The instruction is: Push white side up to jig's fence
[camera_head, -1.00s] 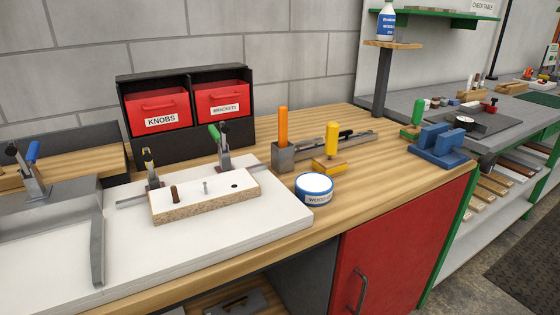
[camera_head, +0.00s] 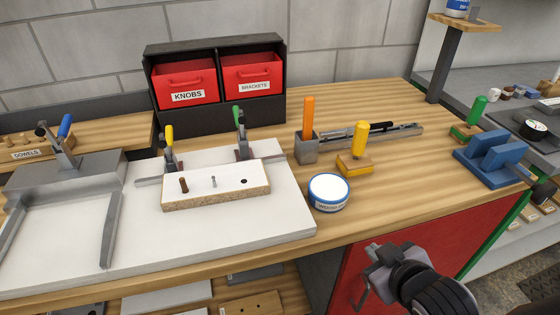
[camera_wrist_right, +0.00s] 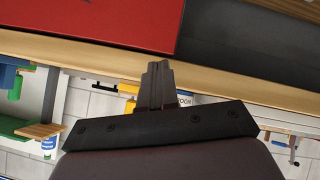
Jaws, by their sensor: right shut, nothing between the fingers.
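The white-topped board (camera_head: 216,188) has a raw chipboard edge and lies flat on a white base panel (camera_head: 270,226). A brown peg, a thin metal pin and a dark hole show on its top. Behind it stand a yellow-handled clamp (camera_head: 169,150) and a green-handled clamp (camera_head: 240,134). A grey strip, perhaps the jig's fence (camera_head: 148,182), shows at the board's back left; contact is hidden. My right gripper (camera_head: 372,268) is in front of the bench, right of the board and well apart from it. In the right wrist view its fingers (camera_wrist_right: 157,72) are together and empty.
A blue-and-white tin (camera_head: 328,192) stands right of the base panel. Behind it are an orange-handled tool in a grey block (camera_head: 306,148) and a yellow-handled wooden block (camera_head: 355,164). A grey metal frame (camera_head: 64,175) lies left. The red cabinet door (camera_head: 440,245) is below the bench edge.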

